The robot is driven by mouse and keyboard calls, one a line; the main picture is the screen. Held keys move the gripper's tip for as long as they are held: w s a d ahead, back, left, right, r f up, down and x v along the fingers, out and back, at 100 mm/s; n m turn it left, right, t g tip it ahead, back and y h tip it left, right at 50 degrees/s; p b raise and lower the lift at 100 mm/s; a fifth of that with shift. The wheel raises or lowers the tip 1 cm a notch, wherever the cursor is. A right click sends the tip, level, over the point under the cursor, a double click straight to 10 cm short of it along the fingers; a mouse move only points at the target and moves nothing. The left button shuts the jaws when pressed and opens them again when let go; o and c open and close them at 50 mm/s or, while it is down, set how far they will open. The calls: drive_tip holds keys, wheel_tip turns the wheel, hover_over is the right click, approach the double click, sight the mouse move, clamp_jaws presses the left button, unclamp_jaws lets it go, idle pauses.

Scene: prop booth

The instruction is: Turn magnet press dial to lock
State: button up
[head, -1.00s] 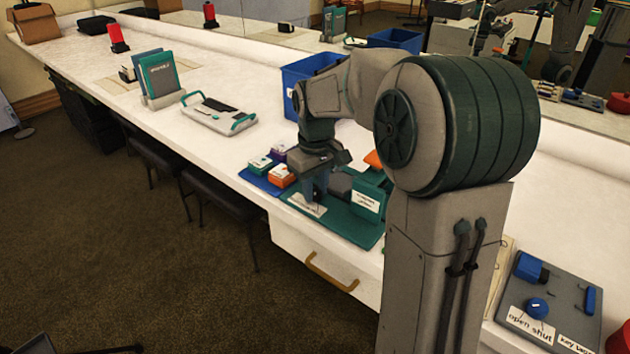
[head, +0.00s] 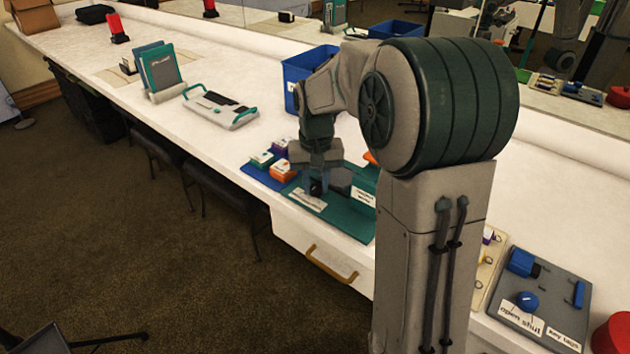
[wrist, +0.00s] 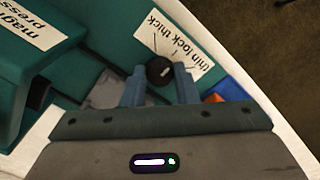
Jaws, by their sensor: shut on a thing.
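The magnet press is a dark green unit (wrist: 30,65) with a "magnet press" label at the left of the wrist view. Its green base (head: 350,222) lies on the counter. The dial (wrist: 160,70) is a small black round knob with a short pale mark. It sits beside a white label (wrist: 172,40) reading "thin lock thick". My gripper (wrist: 160,80) is shut on the dial, with one blue-grey finger on each side. In the head view my gripper (head: 318,187) is low over the base and largely hides the dial. I cannot tell which word the mark points to.
A blue bin (head: 300,70) is behind. A grey panel (head: 545,305) with a blue knob lies at the right. The counter's front edge and a drawer handle (head: 330,268) are close by.

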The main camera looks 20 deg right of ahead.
sight(316, 187)
idle(0.3)
drive_tip(key=o, duration=0.7)
wheel_tip(316, 187, up, 14)
drive_tip(key=p, duration=0.3)
drive_tip(key=shift+f, duration=0.1)
